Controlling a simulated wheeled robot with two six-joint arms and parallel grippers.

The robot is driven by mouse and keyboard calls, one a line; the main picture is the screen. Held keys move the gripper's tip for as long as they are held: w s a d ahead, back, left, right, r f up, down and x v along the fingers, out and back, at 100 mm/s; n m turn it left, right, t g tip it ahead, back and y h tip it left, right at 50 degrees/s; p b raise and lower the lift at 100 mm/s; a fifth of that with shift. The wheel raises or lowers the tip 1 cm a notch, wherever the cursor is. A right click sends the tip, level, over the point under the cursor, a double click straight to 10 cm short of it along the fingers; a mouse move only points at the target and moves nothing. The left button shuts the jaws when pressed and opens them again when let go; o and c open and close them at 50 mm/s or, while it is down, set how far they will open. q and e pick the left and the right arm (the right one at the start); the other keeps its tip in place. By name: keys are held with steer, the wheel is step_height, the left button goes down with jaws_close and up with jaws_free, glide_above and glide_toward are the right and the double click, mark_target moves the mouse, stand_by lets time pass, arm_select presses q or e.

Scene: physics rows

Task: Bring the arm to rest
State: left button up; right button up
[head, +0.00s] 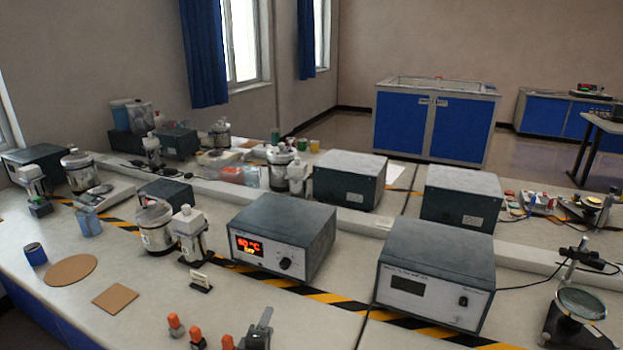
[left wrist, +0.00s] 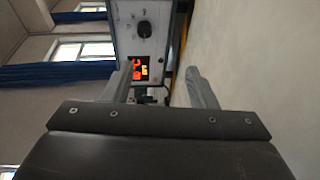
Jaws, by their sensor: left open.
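My left gripper shows in the left wrist view (left wrist: 163,82) with its two grey fingers apart and nothing between them. It points toward the front of a grey control box (left wrist: 140,40) with a lit red and yellow display and a dark knob. In the head view this box (head: 284,235) stands on the bench (head: 230,305). A small grey metal shape at the bottom edge of the head view seems to be the tip of my left gripper (head: 259,332), in front of the box and apart from it. My right gripper is not in view.
Orange-topped pieces (head: 175,325) stand near the front edge. A round cork mat (head: 71,270) and a square one (head: 115,298) lie at left. Steel pots (head: 152,226) and a second control box (head: 435,272) flank the first. A stand (head: 575,315) is at right.

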arm_select(q)
steer(key=s+a+f+m+g, duration=0.25)
steer(key=s+a+m, duration=0.25)
steer(key=s, duration=0.5)
steer(key=s+a+f+m+g, duration=0.2)
steer(key=s+a+m+g, duration=0.25)
steer(key=s, duration=0.55)
steer(key=s+a+r+m+g+y, duration=0.25)
steer(key=s+a, duration=0.25)
steer(key=s, duration=0.6)
steer(key=s+a+r+m+g+y, duration=0.2)
steer(key=s+a+r+m+g, duration=0.15)
steer(key=s, duration=0.85)
step_height(320, 180, down, 26)
steer(key=a+f, duration=0.1)
steer(key=a, duration=0.1)
steer(key=s+d+f+g+h, duration=0.1)
steer(key=s+f+g, duration=0.1)
steer(key=s+f, duration=1.2)
steer(key=shift+s+d+f, duration=0.2)
steer(key=shift+s+f, duration=0.15)
steer(key=shift+f, duration=0.05)
